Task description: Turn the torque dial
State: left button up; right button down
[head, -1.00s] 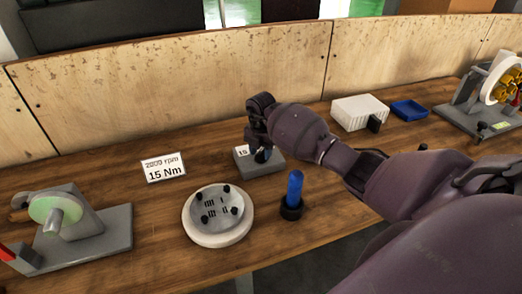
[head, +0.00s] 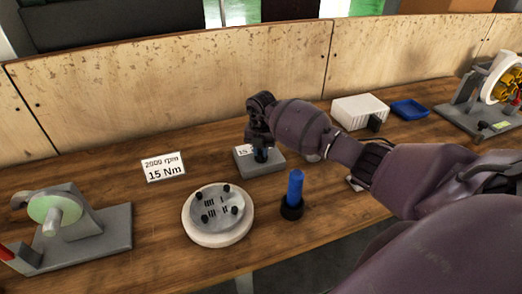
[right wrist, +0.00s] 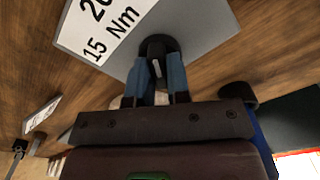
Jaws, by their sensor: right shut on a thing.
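The torque dial is a small black knob (right wrist: 157,48) on a grey box (head: 262,167), which stands on the wooden table near the middle of the head view. The box carries a white label (right wrist: 98,32) reading "15 Nm" in its lower line. My right gripper (head: 262,154) comes down on the knob from above. In the right wrist view its two blue fingers (right wrist: 158,80) are shut on the knob, one on each side. A pale mark shows on the knob between them. In the head view the gripper hides most of the knob. My left gripper is not in view.
A sign (head: 163,167) reads "2000 rpm 15 Nm". In front are a round plate with black pegs (head: 218,240) and a blue-handled tool (head: 294,187) in a black holder. A grey fixture (head: 100,238) stands left; a white ribbed box (head: 358,110) and blue tray (head: 409,109) stand right.

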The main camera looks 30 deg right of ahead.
jog(key=n+b, duration=0.1)
jog(key=n, duration=0.2)
jog(key=shift+d+n, duration=0.1)
jog(key=shift+n, duration=0.3)
jog(key=n+b, duration=0.1)
jog(key=n, duration=0.2)
jog(key=shift+n, duration=0.3)
jog(key=n+b, duration=0.1)
jog(key=n, duration=0.1)
jog(key=shift+n, duration=0.3)
jog(key=n+b, duration=0.1)
jog(key=n, duration=0.1)
jog(key=shift+n, duration=0.3)
jog(key=shift+n+b, duration=0.55)
jog(key=shift+n, duration=0.65)
jog(key=shift+r+n, duration=0.1)
jog(key=shift+n, duration=0.4)
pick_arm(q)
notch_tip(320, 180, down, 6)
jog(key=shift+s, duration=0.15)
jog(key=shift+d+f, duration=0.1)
